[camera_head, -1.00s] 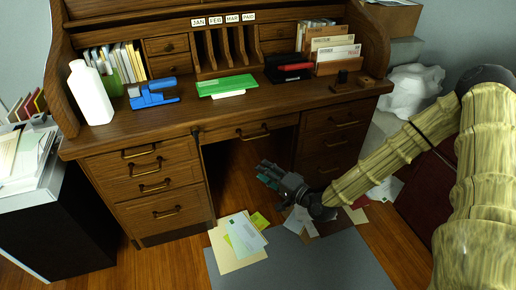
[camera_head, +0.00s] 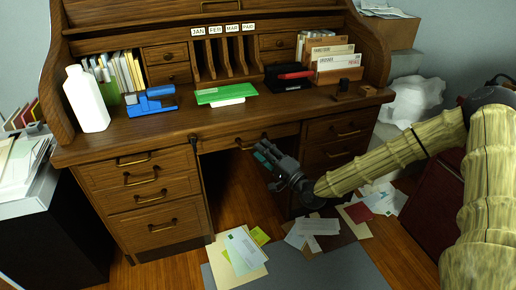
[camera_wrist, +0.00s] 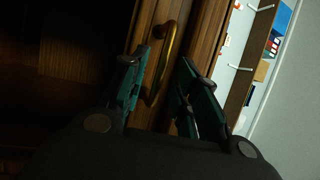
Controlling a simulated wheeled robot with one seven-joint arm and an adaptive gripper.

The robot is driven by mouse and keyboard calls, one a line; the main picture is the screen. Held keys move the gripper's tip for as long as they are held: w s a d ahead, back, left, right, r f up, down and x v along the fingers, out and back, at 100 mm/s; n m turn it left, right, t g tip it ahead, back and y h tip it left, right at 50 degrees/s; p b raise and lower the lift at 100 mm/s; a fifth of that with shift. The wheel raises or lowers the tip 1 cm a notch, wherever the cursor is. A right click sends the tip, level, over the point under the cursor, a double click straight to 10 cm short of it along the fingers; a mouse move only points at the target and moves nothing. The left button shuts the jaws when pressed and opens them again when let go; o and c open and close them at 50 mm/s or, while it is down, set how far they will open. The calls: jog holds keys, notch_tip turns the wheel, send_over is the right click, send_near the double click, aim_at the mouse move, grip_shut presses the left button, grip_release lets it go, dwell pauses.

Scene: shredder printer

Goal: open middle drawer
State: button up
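The wooden middle drawer (camera_head: 222,140) spans the knee space under the desktop and looks closed. Its brass handle (camera_head: 243,145) is partly behind my gripper (camera_head: 264,154) in the head view. In the wrist view a brass handle (camera_wrist: 168,50) stands between the two teal-padded fingers of my gripper (camera_wrist: 162,68). The fingers are apart, one on each side of the handle. I cannot tell whether either finger touches it. The gripper tilts up toward the drawer front from below and right.
Drawer stacks stand left (camera_head: 150,200) and right (camera_head: 335,140) of the knee space. Papers (camera_head: 242,255) lie on the floor. A black cabinet (camera_head: 60,235) stands left.

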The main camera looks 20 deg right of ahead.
jog(key=shift+x, duration=1.55)
grip_shut()
